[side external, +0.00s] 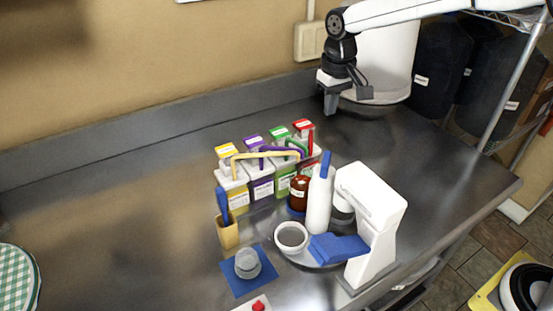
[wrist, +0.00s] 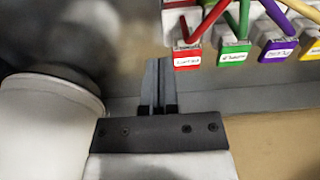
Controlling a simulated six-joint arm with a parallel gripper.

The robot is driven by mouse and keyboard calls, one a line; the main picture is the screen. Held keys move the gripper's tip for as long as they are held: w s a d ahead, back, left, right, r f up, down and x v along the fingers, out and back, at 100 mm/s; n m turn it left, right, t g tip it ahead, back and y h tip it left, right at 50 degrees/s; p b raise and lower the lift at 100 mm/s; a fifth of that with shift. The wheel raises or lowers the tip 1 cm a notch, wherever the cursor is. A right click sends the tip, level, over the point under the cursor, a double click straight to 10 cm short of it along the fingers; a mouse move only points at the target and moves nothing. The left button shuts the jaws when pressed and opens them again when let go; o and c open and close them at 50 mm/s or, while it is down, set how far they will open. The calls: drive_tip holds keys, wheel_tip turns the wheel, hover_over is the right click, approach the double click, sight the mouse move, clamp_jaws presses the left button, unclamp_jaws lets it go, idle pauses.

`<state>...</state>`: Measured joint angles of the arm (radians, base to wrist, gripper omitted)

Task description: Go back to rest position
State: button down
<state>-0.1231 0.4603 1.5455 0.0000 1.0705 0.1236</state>
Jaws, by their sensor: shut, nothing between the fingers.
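My gripper (side external: 331,103) hangs above the back of the metal counter, in front of the large white bucket (side external: 388,60). In the wrist view its two fingers (wrist: 158,85) are together with nothing between them. The bucket also shows blurred at the left of the wrist view (wrist: 45,125). The colored tops (wrist: 235,50) show at the upper right of the wrist view.
A white stand device with a blue part (side external: 370,215), a white bottle (side external: 320,200), a brown jar (side external: 299,190) and a white bowl (side external: 291,236) stand at the front. A blue mat (side external: 238,285) holds a grey cup. Dark containers (side external: 440,65) stand at the back right. The counter's left side (side external: 110,210) is mostly clear.

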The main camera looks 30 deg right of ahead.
drive_tip(key=s+d+f, duration=0.2)
drive_tip(key=s+f, duration=0.1)
drive_tip(key=s, duration=0.4)
drive_tip(key=s+d+f+t, duration=0.1)
drive_tip(key=s+d+f, duration=0.1)
drive_tip(key=s+f, duration=0.2)
drive_tip(key=s+d+f, duration=0.2)
drive_tip(key=s+f, duration=0.1)
drive_tip(key=s, duration=0.7)
drive_tip(key=shift+s+f+t, duration=0.15)
drive_tip(key=shift+s+t, duration=0.15)
drive_tip(key=shift+t, duration=0.1)
